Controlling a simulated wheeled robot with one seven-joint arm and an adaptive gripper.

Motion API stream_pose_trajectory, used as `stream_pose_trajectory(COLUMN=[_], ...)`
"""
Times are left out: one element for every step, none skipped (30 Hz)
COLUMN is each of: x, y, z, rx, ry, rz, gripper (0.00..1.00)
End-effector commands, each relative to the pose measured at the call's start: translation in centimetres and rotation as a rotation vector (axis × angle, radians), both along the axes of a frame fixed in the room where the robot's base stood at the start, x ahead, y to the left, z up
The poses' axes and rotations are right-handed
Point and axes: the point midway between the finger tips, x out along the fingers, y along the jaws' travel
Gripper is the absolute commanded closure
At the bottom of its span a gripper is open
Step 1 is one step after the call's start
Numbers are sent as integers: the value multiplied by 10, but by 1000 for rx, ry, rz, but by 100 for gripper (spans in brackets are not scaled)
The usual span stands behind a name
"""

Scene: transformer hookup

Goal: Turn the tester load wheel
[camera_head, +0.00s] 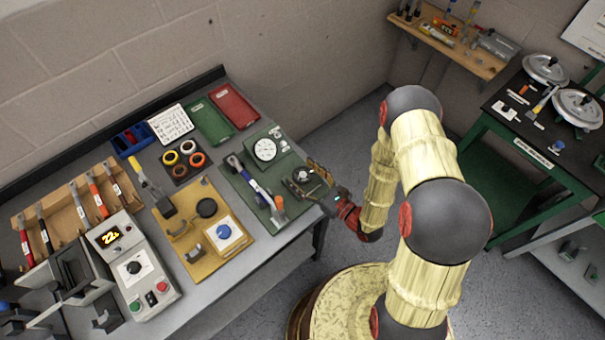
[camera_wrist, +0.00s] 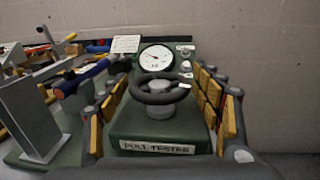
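The pull tester has a green base (camera_head: 240,184) and a round white gauge (camera_head: 265,149), and stands on the bench. Its dark load wheel (camera_head: 302,175) is at the right end of the tester, partly beside my gripper (camera_head: 320,178). In the wrist view the load wheel (camera_wrist: 143,96) sits on a grey hub in front of the gauge (camera_wrist: 156,58), above the "PULL TESTER" label (camera_wrist: 157,148). My gripper (camera_wrist: 162,88) is open, with yellow-padded fingers to the left and right of the wheel. I see no clear contact with the rim.
A blue-handled tool (camera_head: 250,178) lies along the tester, left of the wheel. A yellow board (camera_head: 186,250) and a grey control box (camera_head: 138,268) stand farther left. Green (camera_head: 208,121) and red (camera_head: 234,106) trays lie behind. A wall rises behind the bench; open floor lies right.

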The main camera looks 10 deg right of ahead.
Motion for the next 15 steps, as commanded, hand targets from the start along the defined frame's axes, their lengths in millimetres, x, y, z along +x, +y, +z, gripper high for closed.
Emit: stream_pose_trajectory(x=[0, 0, 0, 0, 0, 0, 0, 0, 0, 0, -1, -1, -2, -3, -5], y=[0, 0, 0, 0, 0, 0, 0, 0, 0, 0, 0, -1, -2, -3, -5], z=[0, 0, 0, 0, 0, 0, 0, 0, 0, 0, 0, -1, -1, -1, -1], rx=[0, 0, -1, -1, -1, -1, -1, -1, -1, -1, -1, -1, -1, -1, -1], ry=[0, 0, 1, 1, 1, 1, 1, 1, 1, 1, 1, 1, 2, 2, 2], rz=[0, 0, 0, 0, 0, 0, 0, 0, 0, 0, 0, -1, -1, -2, -2], gripper=[30, 29, 28, 28, 28, 28, 28, 28, 28, 28, 28, 28, 28, 28, 28])
